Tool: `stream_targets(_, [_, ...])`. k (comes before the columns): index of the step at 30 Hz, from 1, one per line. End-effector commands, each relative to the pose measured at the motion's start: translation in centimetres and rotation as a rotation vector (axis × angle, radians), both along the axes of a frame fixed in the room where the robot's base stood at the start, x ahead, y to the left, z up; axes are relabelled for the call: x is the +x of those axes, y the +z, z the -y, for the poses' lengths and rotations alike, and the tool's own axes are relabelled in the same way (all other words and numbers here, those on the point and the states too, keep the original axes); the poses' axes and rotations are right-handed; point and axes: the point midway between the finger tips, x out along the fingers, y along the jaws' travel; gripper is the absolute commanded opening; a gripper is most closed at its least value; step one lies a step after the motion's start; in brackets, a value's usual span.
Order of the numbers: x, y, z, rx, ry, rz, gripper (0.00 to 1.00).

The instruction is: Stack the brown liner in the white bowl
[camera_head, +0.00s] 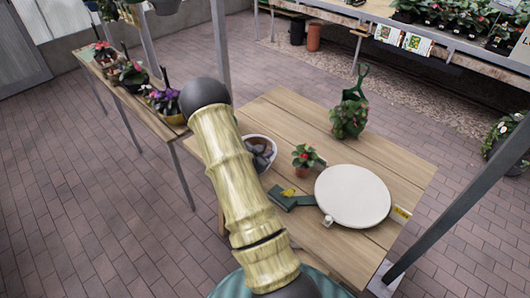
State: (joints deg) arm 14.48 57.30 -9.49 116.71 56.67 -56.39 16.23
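A white bowl (274,146) stands on the wooden table, partly hidden behind my arm. Dark brown lumps or folds (261,158) show inside it; I cannot tell whether these are the brown liner. No other thing that I can name as the brown liner shows. My bamboo-coloured arm crosses the view from the bottom up to the left of the bowl, ending in a dark rounded joint. My gripper's fingers do not show.
The wooden table (290,112) also bears a white round disc (352,196), a small potted red-flowered plant (303,160), a dark green tool-like object (290,199) and a leafy plant (349,118). Plant benches stand at left and back. A grey post rises at right.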

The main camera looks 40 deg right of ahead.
Motion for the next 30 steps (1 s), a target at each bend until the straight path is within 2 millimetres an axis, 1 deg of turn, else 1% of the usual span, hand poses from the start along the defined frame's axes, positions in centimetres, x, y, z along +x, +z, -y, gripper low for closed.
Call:
stream_targets(1, [0.0,0.9,0.0,0.0,0.0,0.001,0.23])
stream_targets(4, [-0.3,1.1,-1.8,0.001,0.004,0.001,0.23])
stream_targets(15, [-2.1,4.0,-8.2,-0.001,0.003,0.001,0.23])
stream_targets(18, [-2.4,4.7,-9.6,0.0,0.001,0.002,0.23])
stream_targets(23, [-2.8,5.2,-10.6,-0.001,-0.001,0.001,0.23])
stream_targets(30, [-2.8,5.2,-10.6,-0.001,0.0,0.0,0.23])
